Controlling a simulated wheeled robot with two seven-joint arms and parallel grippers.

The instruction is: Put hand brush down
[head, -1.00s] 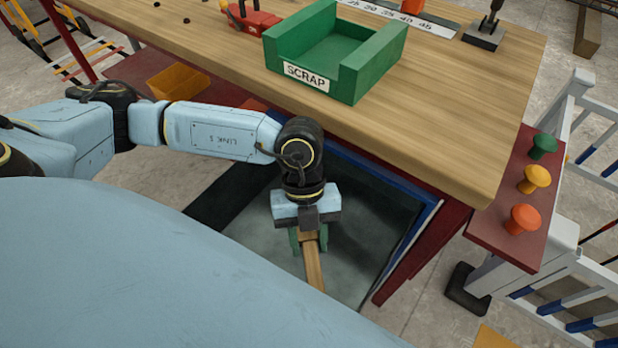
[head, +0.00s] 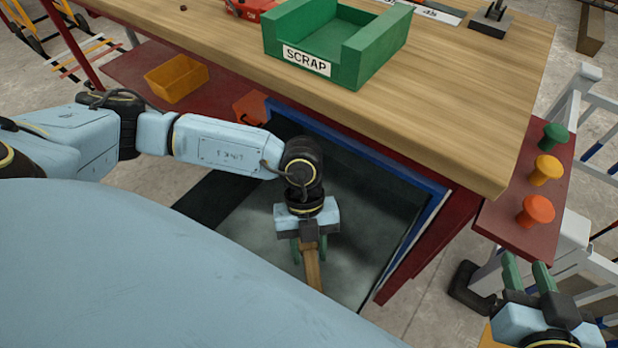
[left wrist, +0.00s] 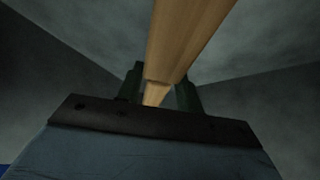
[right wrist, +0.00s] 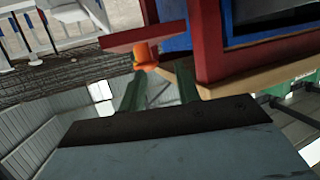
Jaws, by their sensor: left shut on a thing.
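My left gripper (head: 309,255) is shut on the wooden handle of the hand brush (head: 313,270). The handle also shows between the green fingers in the left wrist view (left wrist: 185,40), running up out of the picture. The brush's bristle end cannot be made out. The gripper is low, over the dark grey floor of the blue-framed bay (head: 350,240) under the workbench. I cannot tell whether the brush touches that floor. My right gripper (head: 526,268) is at the lower right of the head view, its green fingers apart and empty, also seen in the right wrist view (right wrist: 160,92).
The wooden workbench (head: 450,100) overhangs the bay and carries a green SCRAP tray (head: 375,62). A yellow bin (head: 176,80) sits on a red shelf at left. A red side panel (head: 510,225) bears green, yellow and orange buttons, close to my right gripper.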

